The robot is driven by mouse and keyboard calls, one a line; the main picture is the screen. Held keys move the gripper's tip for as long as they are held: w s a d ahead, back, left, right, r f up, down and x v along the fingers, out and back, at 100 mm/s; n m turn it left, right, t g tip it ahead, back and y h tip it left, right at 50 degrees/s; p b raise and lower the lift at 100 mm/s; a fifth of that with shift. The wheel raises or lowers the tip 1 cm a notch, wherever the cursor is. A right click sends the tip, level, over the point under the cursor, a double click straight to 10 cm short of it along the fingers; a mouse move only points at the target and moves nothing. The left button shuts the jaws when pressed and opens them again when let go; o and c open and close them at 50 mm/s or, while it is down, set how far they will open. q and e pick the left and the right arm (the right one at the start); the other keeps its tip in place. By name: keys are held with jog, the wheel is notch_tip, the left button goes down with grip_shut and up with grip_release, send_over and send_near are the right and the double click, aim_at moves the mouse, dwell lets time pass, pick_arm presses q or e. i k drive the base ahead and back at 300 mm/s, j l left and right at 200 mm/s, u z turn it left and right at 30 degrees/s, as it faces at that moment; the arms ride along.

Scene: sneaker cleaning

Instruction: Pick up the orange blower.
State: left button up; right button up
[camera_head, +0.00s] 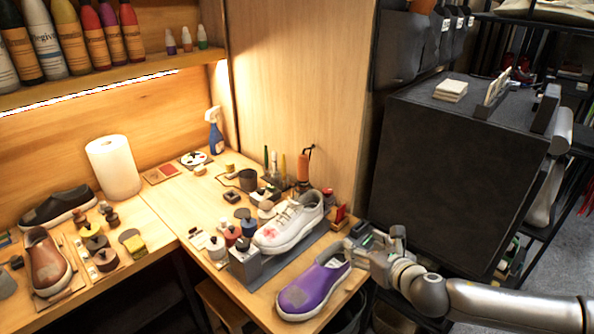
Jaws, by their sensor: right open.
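The orange blower (303,167) stands upright on the wooden workbench near the tall wood panel, behind the white sneaker. A thin black part rises from its top. My right gripper (352,245) comes in from the right over the bench's right edge. It is open and empty, close to the heel end of the purple shoe, and apart from the blower, nearer the camera and to its right. My left gripper is out of view.
A white sneaker (289,224) on a dark mat and a purple shoe (313,287) lie near the front right. Several small bottles and tools crowd around the blower. A large dark cabinet (452,165) stands right of the bench.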

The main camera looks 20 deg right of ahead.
aim_at(303, 161)
jog(key=i+j, duration=0.1)
jog(key=i, duration=1)
